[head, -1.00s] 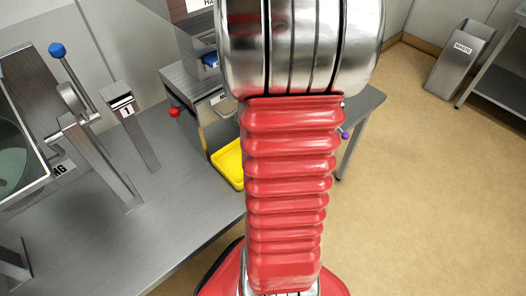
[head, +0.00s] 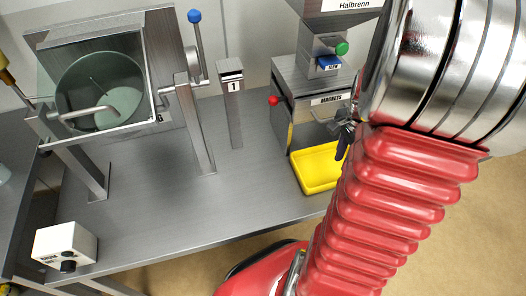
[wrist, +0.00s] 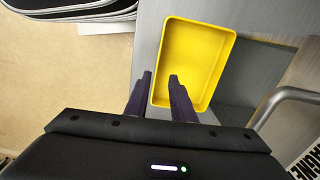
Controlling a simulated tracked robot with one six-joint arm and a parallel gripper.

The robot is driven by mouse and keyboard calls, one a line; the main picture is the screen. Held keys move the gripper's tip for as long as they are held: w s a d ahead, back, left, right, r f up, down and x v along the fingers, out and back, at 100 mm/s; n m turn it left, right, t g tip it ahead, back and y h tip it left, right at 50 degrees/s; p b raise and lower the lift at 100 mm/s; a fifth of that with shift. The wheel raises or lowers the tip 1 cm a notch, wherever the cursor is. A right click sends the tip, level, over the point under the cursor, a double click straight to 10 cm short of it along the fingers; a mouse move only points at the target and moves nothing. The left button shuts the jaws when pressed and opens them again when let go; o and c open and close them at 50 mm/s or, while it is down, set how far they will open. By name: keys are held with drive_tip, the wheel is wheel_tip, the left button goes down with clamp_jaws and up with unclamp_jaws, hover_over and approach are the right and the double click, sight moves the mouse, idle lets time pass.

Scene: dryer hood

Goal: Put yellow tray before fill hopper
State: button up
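The yellow tray (head: 314,171) lies on the grey steel bench, in front of the cabinet labelled MAGNETS. It looks empty in the wrist view (wrist: 190,60). My gripper (head: 342,150) is at the tray's right edge in the head view, partly hidden by my arm. In the wrist view my gripper (wrist: 160,77) has its two dark fingers apart, one over the tray's inside and one just outside its left wall. I cannot tell whether they touch the tray. No label reading fill hopper is legible.
The bench (head: 180,205) is bare left of the tray. A tilting vessel (head: 105,95) with a blue-knobbed lever (head: 195,17) stands at left, with a post marked 1 (head: 233,105) beside it. The MAGNETS cabinet (head: 315,110) has a red knob. A white control box (head: 65,245) sits front left.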

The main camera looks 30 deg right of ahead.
drive_tip(key=a+r+n+t, duration=0.1)
drive_tip(key=a+r+n, duration=0.5)
drive_tip(key=a, duration=0.4)
drive_tip(key=w+a+r+n+t, duration=0.1)
drive_tip(key=a+r+n+t, duration=0.1)
drive_tip(key=a+r+n, duration=0.4)
drive_tip(key=w+a+r+n+t, duration=0.1)
drive_tip(key=a+r+n, duration=0.4)
drive_tip(key=a, duration=0.9)
drive_tip(key=n+t, duration=0.1)
drive_tip(key=n, duration=0.2)
drive_tip(key=shift+r, duration=0.4)
drive_tip(key=shift+w, duration=0.15)
